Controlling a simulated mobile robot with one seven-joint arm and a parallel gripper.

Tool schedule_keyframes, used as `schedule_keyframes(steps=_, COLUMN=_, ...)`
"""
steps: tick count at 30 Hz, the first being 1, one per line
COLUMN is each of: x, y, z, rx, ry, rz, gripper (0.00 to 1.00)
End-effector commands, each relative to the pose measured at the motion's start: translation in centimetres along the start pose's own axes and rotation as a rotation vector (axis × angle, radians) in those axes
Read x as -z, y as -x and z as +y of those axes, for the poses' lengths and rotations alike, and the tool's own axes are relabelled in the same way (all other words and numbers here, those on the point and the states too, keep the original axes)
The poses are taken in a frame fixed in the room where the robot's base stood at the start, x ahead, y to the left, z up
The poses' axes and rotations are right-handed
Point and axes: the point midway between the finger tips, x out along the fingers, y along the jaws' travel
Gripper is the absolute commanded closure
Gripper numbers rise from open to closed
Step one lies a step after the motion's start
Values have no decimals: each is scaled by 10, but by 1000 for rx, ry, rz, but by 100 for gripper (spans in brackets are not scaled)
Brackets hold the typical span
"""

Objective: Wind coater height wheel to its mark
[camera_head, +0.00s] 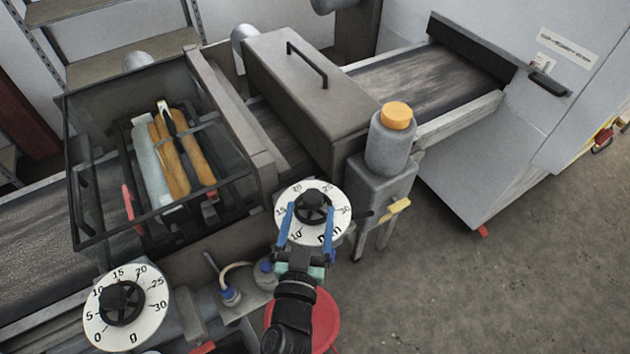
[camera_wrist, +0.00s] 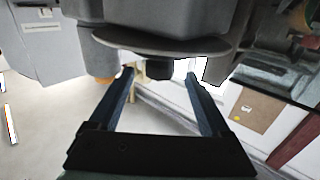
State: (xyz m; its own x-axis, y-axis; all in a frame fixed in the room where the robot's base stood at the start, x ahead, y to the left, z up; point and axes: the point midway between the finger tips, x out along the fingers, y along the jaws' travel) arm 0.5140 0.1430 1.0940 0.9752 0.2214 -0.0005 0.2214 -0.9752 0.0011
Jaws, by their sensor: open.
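The coater height wheel (camera_head: 312,205) is a black spoked handwheel in front of a round white dial marked in mm. Numbers 10, 15, 25 and 30 show; the gripper covers part of the dial, and I cannot tell the wheel's exact reading. My gripper (camera_head: 309,222) has blue fingers, open, one to each side of the wheel from below in the head view. In the wrist view my gripper (camera_wrist: 158,76) is open, with a dark knob-like part (camera_wrist: 157,68) between the fingertips under a grey disc edge (camera_wrist: 160,45). Contact with the wheel cannot be told.
A second dial (camera_head: 146,327) marked g, with its own black wheel (camera_head: 121,303), is at lower left. A glass-sided box (camera_head: 72,150) covers the belt at left.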

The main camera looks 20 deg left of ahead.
Motion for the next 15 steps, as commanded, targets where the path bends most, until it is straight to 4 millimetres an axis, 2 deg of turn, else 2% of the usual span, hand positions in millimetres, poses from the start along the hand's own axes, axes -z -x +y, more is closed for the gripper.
schedule_keyframes(steps=1, x=2, y=-11, z=0, rx=1, ry=0, rz=3, gripper=19)
schedule_keyframes(steps=6, x=0, y=-41, z=-1, rx=1, ry=0, rz=3, gripper=19)
schedule_keyframes(steps=10, x=0, y=-58, z=0, rx=-1, ry=-1, rz=2, gripper=19)
schedule_keyframes(steps=15, x=0, y=-72, z=0, rx=-1, ry=-1, rz=1, gripper=19)
